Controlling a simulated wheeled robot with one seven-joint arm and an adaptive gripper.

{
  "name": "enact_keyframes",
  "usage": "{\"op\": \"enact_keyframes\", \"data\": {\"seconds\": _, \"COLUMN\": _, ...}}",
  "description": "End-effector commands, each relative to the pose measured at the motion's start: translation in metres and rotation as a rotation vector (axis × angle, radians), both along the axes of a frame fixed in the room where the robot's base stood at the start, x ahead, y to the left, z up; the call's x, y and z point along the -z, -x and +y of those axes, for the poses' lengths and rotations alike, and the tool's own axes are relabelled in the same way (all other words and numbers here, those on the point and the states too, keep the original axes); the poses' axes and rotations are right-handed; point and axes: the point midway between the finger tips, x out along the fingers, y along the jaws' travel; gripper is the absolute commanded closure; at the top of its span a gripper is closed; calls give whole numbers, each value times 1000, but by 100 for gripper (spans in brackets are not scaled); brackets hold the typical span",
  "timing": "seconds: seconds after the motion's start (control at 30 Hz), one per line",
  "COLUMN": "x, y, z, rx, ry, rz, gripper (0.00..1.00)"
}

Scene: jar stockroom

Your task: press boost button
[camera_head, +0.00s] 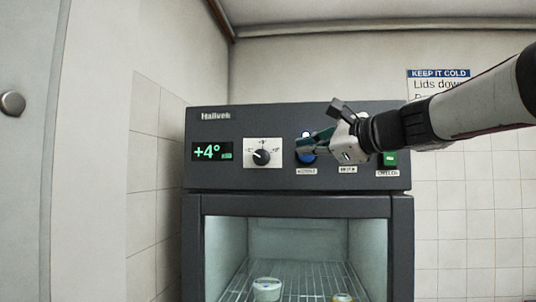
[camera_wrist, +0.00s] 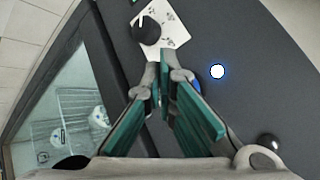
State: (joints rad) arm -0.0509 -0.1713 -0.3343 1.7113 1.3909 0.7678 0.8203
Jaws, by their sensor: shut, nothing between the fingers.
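The blue button (camera_head: 306,157) sits on the dark control panel, above a small label too blurred to read surely. My gripper (camera_head: 300,147) is shut and empty, reaching in from the right with its fingertips in front of the button and hiding part of it. In the wrist view, my gripper (camera_wrist: 166,66) has its green-padded fingers together at the tips. A blue sliver of the button (camera_wrist: 197,86) shows just right of the fingertips, mostly hidden behind a finger. I cannot tell whether they touch. A lit white lamp (camera_wrist: 217,71) is beside the button.
The dark appliance's panel (camera_head: 250,118) also carries a green +4° display (camera_head: 212,151), a black knob (camera_head: 262,157) on a white plate and a green switch (camera_head: 390,159). Below, a glass-fronted chamber holds jars (camera_head: 267,288) on a wire shelf. A sign (camera_head: 438,82) hangs behind my arm.

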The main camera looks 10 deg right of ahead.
Motion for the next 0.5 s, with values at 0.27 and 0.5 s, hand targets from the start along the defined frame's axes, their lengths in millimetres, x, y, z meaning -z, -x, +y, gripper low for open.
{"op": "enact_keyframes", "data": {"seconds": 0.27, "x": 0, "y": 23, "z": 8, "rx": -1, "ry": 0, "rz": 1, "gripper": 100}}
{"op": "enact_keyframes", "data": {"seconds": 0.5, "x": 1, "y": 26, "z": 9, "rx": -1, "ry": 0, "rz": 1, "gripper": 100}}
